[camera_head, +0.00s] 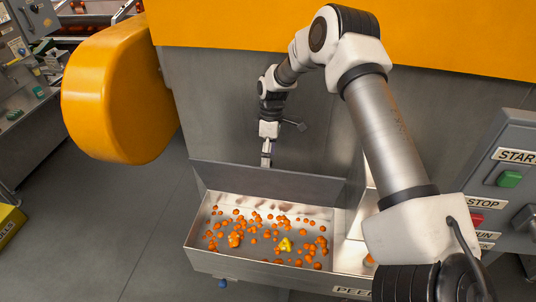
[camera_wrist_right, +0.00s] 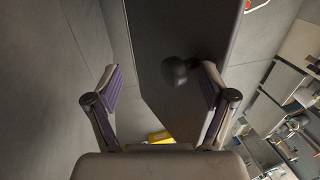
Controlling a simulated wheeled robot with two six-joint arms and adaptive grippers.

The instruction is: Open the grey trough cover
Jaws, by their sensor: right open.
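The grey trough cover (camera_head: 268,184) is a flat panel that stands raised along the back edge of the metal trough (camera_head: 195,222). The trough is uncovered in front of it, with many small oranges inside. My right gripper (camera_head: 266,158) is just above and behind the cover's top edge. In the right wrist view a grey panel (camera_wrist_right: 195,28), seemingly the cover, runs between my open right fingers (camera_wrist_right: 160,68). A dark round knob (camera_wrist_right: 174,71) on it lies close to the right-hand finger. I cannot tell whether they touch. My left gripper does not show.
A yellow star-like piece (camera_head: 285,244) lies among the oranges. A control box with a green button (camera_head: 509,179) is at the right.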

